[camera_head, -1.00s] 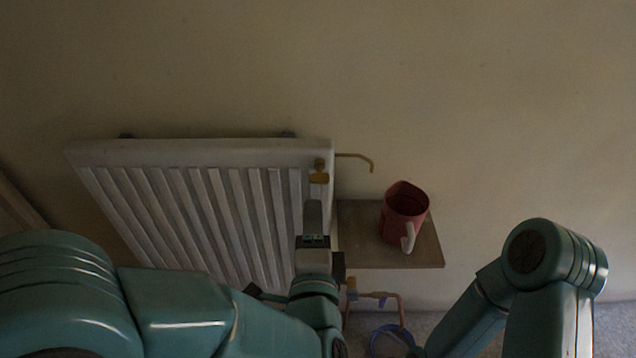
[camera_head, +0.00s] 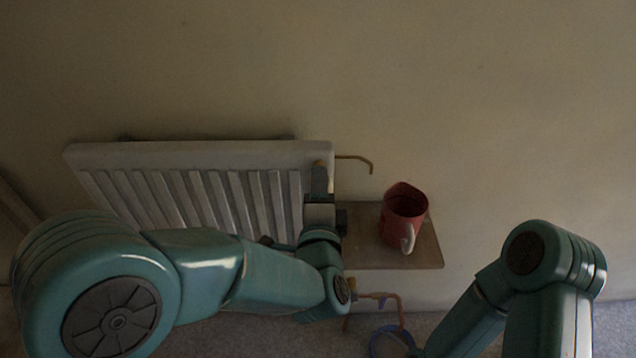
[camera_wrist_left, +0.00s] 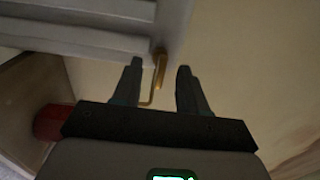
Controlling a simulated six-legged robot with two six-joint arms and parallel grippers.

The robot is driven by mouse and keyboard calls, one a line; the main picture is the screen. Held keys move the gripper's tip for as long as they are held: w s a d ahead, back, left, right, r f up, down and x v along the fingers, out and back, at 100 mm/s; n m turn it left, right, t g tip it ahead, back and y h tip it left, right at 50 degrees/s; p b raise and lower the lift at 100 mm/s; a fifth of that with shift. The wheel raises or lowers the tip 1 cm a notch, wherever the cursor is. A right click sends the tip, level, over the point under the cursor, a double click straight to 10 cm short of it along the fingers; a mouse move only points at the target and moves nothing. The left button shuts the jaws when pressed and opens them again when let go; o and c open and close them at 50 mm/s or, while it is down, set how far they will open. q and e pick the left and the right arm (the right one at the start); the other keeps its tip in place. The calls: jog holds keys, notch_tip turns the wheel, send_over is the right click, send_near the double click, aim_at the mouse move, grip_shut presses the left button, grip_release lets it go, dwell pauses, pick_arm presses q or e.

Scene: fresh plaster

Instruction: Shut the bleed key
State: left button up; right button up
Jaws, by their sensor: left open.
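The brass bleed key (camera_head: 319,163) is at the upper right corner of the white radiator (camera_head: 200,152); only its top shows above my gripper in the head view. In the left wrist view the key (camera_wrist_left: 160,72) appears as a brass bar between my fingers. My left gripper (camera_head: 320,178) is open, with its fingers reaching up to the key from below. In the wrist view its two fingertips (camera_wrist_left: 160,66) lie on either side of the key, with gaps visible. My right arm shows at the right, its gripper out of view.
A red mug (camera_head: 404,207) with a white handle stands on a small wooden shelf (camera_head: 425,255) right of the radiator. A thin bent pipe (camera_head: 357,158) sticks out beside the key. Below are a copper pipe (camera_head: 398,305) and blue hose (camera_head: 378,343). The wall above is bare.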

pick_arm(q)
grip_shut()
jog(key=m+p, duration=0.6)
jog(key=m, duration=0.2)
grip_release()
jog(key=shift+s, duration=0.1)
